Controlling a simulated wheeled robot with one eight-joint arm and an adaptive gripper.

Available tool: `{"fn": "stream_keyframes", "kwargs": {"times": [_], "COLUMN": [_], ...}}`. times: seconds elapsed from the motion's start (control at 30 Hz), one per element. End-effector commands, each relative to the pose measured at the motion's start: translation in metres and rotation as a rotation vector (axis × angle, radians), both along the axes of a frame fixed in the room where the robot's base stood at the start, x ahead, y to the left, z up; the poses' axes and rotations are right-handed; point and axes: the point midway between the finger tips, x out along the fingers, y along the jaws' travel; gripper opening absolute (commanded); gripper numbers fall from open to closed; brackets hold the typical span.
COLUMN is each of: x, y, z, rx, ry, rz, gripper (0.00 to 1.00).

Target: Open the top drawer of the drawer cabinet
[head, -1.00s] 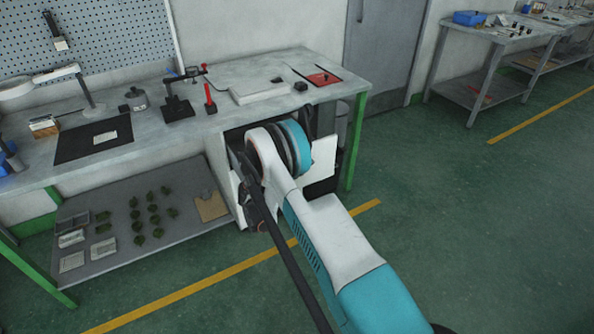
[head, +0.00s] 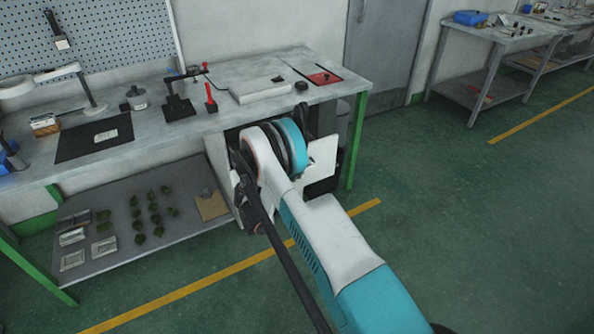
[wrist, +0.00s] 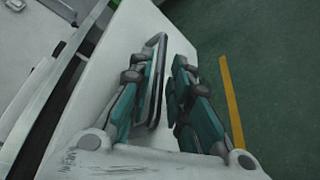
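The drawer cabinet (head: 238,200) stands under the workbench in the head view, mostly hidden behind my arm. In the wrist view its white front (wrist: 110,75) lies below my gripper. A dark loop-shaped handle (wrist: 158,80) stands out from that front. My gripper (wrist: 168,72) is open, with its teal and grey fingers on either side of the handle. The handle is close to the left finger, and a gap shows on the right finger's side. Whether a finger touches the handle I cannot tell.
The workbench (head: 215,125) above carries a lamp, a dark mat, small tools and a red pad. A lower shelf (head: 150,235) left of the cabinet holds several green pieces and trays. A green bench leg (head: 356,140) stands right of the cabinet. Green floor (head: 450,220) is clear on the right.

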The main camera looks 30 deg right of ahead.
Motion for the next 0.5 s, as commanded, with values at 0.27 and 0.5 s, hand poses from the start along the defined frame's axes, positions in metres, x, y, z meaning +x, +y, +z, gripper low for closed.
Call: {"fn": "stream_keyframes", "kwargs": {"times": [0.27, 0.5], "x": [-0.019, -0.032], "y": [0.054, 0.085], "z": [0.013, 0.02], "rx": [-0.001, 0.0], "ry": [0.001, 0.0], "rz": [0.005, 0.004], "gripper": [0.18, 0.18]}}
